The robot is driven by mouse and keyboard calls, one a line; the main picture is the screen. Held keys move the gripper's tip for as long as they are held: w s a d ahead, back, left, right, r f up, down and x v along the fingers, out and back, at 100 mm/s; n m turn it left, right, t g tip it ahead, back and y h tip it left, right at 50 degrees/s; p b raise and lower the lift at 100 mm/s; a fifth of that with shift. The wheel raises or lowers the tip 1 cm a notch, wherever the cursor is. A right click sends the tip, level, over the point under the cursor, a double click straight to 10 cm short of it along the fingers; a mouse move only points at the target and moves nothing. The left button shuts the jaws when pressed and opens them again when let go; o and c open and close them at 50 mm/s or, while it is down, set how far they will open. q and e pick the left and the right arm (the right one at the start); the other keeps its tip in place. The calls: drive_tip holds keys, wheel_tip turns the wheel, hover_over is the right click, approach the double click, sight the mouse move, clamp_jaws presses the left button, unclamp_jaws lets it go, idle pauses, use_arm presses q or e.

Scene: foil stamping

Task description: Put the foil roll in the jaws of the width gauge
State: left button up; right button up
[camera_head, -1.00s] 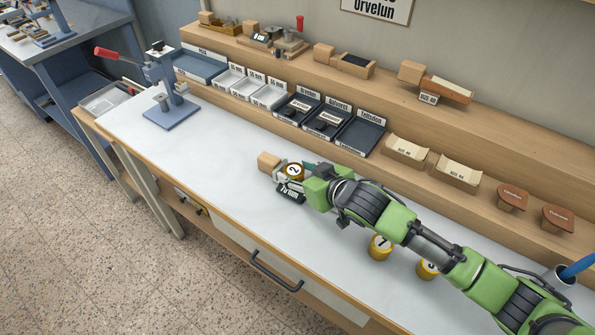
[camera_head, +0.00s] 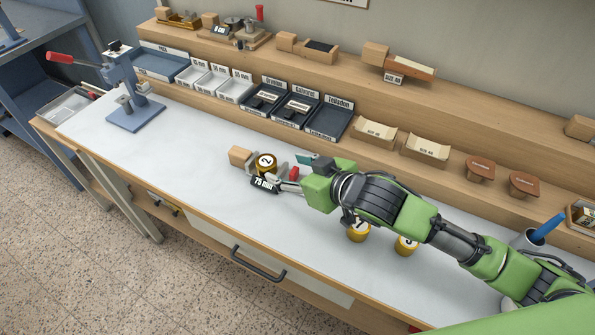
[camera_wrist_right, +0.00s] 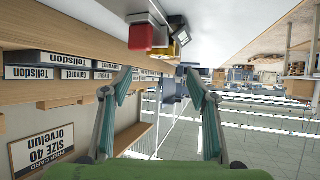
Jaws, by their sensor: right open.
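The width gauge (camera_head: 240,156) stands on the white bench top, with a wooden block at its left, a red part at its right and a black "75 mm" label in front. A gold foil roll marked 2 (camera_head: 265,162) sits upright between the wooden block and the red part; whether it touches both jaws I cannot tell. My right gripper (camera_head: 294,175) is open and empty just right of the gauge. In the right wrist view its teal fingers (camera_wrist_right: 160,88) are spread apart, with the gauge's red part (camera_wrist_right: 140,38) beyond them. My left gripper is out of view.
Two more gold rolls (camera_head: 358,232) (camera_head: 405,245) stand below my right arm. A press with a red handle (camera_head: 130,100) is at the left. Labelled trays (camera_head: 327,118) line the shelf behind. A cup with a blue tool (camera_head: 530,240) is at the right. The bench's left middle is clear.

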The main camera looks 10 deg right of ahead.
drive_tip(key=shift+v, duration=1.55)
